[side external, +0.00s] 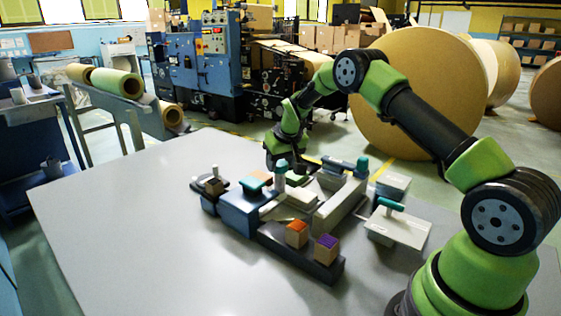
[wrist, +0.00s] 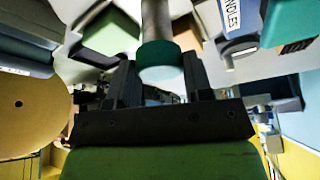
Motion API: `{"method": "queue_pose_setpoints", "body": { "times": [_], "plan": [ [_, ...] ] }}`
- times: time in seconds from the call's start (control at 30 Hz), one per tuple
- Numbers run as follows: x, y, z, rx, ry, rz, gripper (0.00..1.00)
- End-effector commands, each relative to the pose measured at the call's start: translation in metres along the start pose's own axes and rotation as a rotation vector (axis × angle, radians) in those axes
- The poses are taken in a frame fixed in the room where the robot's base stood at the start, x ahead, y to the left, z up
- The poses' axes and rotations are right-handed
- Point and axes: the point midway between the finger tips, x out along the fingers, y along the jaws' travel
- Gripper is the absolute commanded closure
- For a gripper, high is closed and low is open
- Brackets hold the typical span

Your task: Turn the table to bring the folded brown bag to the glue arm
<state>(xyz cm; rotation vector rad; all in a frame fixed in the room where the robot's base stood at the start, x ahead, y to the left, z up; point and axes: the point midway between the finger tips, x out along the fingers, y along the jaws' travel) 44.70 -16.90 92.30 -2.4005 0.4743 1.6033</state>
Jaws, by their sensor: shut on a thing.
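My gripper (side external: 279,160) is low over the cluster of fixtures on the grey table. In the wrist view its two dark fingers (wrist: 161,84) stand on either side of an upright grey post with a teal cap (wrist: 160,57), and they are shut on it. A teal-capped post (side external: 281,178) also shows at the gripper in the side view. A small brown piece (side external: 213,186) sits on a dark base at the left of the cluster, beside a thin pale upright. I cannot tell which piece is the folded bag, the turning table or the glue arm.
A dark tray (side external: 300,257) at the front holds an orange-topped block (side external: 297,234) and a purple-topped block (side external: 326,249). A blue box (side external: 240,212) stands left of it. A white board (side external: 399,229) with a teal handle lies right. The table's left and front are clear.

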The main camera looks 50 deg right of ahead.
Motion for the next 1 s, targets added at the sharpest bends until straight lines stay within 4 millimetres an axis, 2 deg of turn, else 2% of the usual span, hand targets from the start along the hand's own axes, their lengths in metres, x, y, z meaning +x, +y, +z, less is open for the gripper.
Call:
{"method": "queue_pose_setpoints", "body": {
  "times": [0.37, 1.0],
  "plan": [
    [-0.0003, 0.0003, -0.0001, -0.074, 0.0, -0.032, 0.96],
    [-0.0001, 0.0014, -0.0008, -0.364, 0.001, -0.151, 0.96]
  ]
}}
